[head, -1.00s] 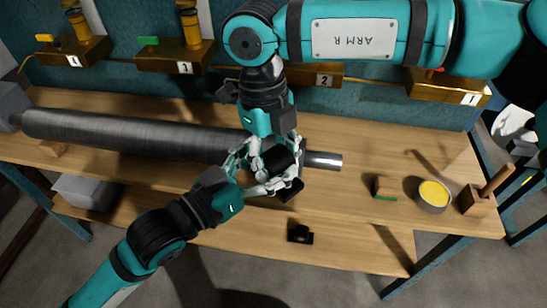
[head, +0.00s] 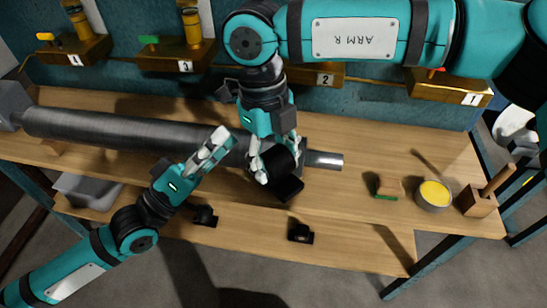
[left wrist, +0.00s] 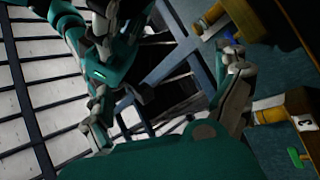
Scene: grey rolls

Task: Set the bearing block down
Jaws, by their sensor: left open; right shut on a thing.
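The black bearing block (head: 289,189) is in the head view at the centre, by the right end of the grey roll (head: 120,132). My right gripper (head: 268,168) is shut on it from above. Its fingers and arm cover part of the block, and I cannot tell whether the base touches the bench. My left gripper (head: 217,144) is open and empty, left of the block and in front of the roll. Its spread fingers also show in the left wrist view, with nothing between them.
Two small black blocks (head: 205,215) (head: 300,233) lie on the lower front shelf. A bowl of yellow stuff (head: 434,194), a brush-like block (head: 388,188) and a wooden block with a handle (head: 479,204) stand at the right. Numbered brass units line the back wall.

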